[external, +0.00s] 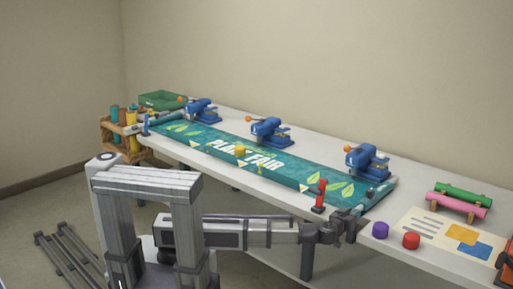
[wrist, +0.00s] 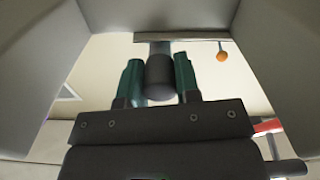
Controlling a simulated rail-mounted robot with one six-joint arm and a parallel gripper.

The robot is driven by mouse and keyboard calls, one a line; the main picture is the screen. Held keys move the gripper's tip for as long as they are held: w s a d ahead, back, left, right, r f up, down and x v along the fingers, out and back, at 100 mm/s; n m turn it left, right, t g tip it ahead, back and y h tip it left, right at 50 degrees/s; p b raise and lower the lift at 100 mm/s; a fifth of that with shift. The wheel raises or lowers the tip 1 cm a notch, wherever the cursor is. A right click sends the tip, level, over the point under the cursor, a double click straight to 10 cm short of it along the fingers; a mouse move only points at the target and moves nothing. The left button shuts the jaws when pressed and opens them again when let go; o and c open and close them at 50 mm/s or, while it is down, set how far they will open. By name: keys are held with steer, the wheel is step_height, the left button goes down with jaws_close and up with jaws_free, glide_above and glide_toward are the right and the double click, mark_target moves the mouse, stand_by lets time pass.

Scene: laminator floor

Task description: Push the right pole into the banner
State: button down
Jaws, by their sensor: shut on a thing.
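The teal banner (external: 200,137) lies along the long white table, with "PLANT FAIR" lettering and leaf prints. My gripper (external: 352,222) is at the banner's near right corner, by the table's front edge. In the wrist view my gripper (wrist: 159,85) has its two green-tipped fingers on either side of the dark round end of the right pole (wrist: 160,78), shut on it. The pole's far part is hidden behind that end. In the external view the gripper covers the pole's held end, and I cannot tell how much lies inside the banner.
A red upright clamp (external: 320,194) stands just left of my gripper. Blue presses (external: 367,162) with orange knobs line the banner's back edge. Purple (external: 380,230) and red (external: 411,240) round pieces sit to the right. A green tray (external: 162,101) is at the far left.

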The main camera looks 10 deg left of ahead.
steer(key=c, duration=0.8)
jaws_free()
